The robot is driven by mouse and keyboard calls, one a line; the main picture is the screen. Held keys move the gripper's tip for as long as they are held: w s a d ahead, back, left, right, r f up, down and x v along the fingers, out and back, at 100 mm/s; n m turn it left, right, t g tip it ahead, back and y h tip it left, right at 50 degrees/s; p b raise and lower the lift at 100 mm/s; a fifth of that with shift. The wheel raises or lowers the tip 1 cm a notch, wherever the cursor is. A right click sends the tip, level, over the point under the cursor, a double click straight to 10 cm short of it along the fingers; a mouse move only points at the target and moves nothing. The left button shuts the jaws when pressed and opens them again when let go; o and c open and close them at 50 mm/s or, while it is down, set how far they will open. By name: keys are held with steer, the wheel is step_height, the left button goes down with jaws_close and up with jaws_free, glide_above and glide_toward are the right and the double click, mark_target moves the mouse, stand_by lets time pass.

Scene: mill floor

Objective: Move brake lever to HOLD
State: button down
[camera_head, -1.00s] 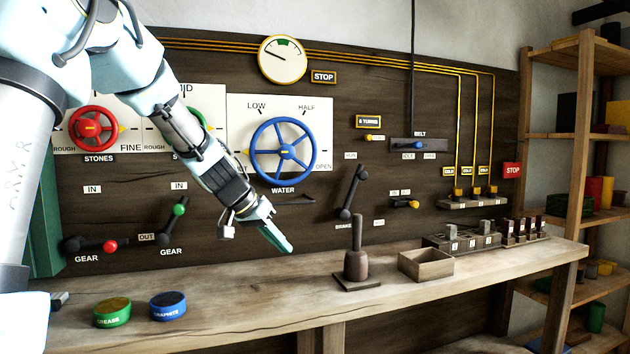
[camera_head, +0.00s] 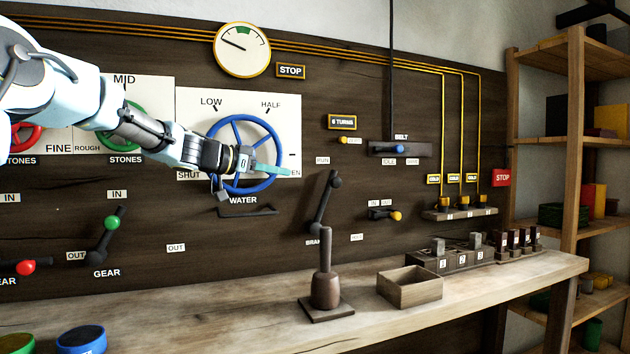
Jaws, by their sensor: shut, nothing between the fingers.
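The brake lever (camera_head: 323,206) is a dark lever on the wall panel, tilted up and to the right with a dark knob at its top. A label reading RUN (camera_head: 322,160) is to the upper left of its knob. A small pale label (camera_head: 357,238) is at its lower right, too small to read surely. The BRAKE label (camera_head: 313,242) is partly hidden by the wooden post in front. My gripper (camera_head: 287,171) is shut and empty, in front of the right part of the blue water wheel, to the left of the lever and apart from it.
The blue water wheel (camera_head: 227,121) is behind my gripper. A wooden post on a square base (camera_head: 325,290) stands on the bench below the lever. An open wooden box (camera_head: 410,291) is to its right. A yellow-knobbed switch (camera_head: 396,216) is right of the lever.

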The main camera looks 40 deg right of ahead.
steer(key=p, duration=0.6)
glide_toward(332, 182)
steer(key=x, duration=0.5)
steer(key=shift+d+r, duration=0.2)
steer(key=shift+d, duration=0.05)
steer(key=shift+s+d+f+p, duration=0.15)
steer(key=shift+d+f+p, duration=0.2)
steer(key=shift+d, duration=0.35)
